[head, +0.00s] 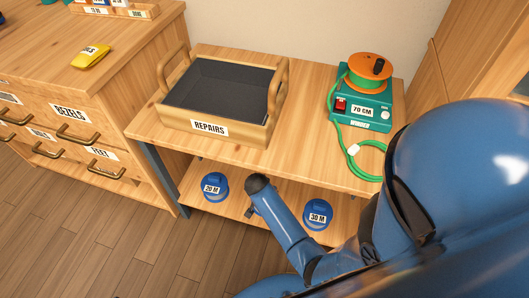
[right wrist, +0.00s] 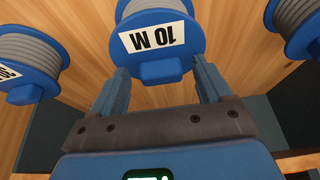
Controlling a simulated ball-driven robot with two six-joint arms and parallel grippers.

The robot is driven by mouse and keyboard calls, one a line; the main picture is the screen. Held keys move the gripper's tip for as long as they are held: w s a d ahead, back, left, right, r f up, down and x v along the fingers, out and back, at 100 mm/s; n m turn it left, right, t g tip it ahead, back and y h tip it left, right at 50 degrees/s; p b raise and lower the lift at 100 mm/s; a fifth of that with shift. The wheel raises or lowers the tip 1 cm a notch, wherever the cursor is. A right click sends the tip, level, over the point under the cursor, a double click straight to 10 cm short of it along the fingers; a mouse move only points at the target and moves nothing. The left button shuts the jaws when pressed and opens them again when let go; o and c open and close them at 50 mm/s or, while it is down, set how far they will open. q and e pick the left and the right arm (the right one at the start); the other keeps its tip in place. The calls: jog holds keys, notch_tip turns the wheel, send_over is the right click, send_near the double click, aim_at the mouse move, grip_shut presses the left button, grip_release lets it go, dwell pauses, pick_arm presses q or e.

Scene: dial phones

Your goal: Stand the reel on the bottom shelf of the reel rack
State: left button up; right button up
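The blue reel labelled 10 M (right wrist: 160,40), with a grey winding, is in the right wrist view, just beyond my right gripper (right wrist: 158,72). The gripper is open, its two fingers apart on either side of the reel's lower blue part, with gaps visible between. In the head view my right arm reaches to the bottom shelf (head: 190,185) of the rack and hides this reel. The 20 M reel (head: 214,186) stands left of the arm and the 30 M reel (head: 318,214) right of it. My left gripper is not in view.
On the rack's top are a wooden REPAIRS tray (head: 232,131) and a teal 70 CM device (head: 372,112) with an orange reel (head: 362,68) and green cord (head: 352,165). A drawer cabinet (head: 110,95) stands at left. Neighbouring reels flank the 10 M reel closely.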

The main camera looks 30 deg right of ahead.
jog(key=shift+s+a+r+p, duration=0.1)
jog(key=shift+r+p, duration=0.3)
jog(key=shift+r, duration=0.2)
jog(key=s+a+r+n+t+y+p, duration=0.1)
jog(key=s+r+t, duration=0.4)
jog(key=r, duration=0.5)
jog(key=s+a+r+n+t+y+p, duration=0.1)
jog(key=s+a+r+n+t, duration=0.2)
jog(key=r, duration=0.7)
jog(key=s+a+r+n+t+y+p, duration=0.1)
jog(key=s+a+r+n+t, duration=0.2)
jog(key=s+r+n+t, duration=0.3)
jog(key=s+r, duration=0.4)
jog(key=s, duration=0.1)
jog(key=shift+t, duration=0.4)
jog(key=shift+s+a, duration=0.1)
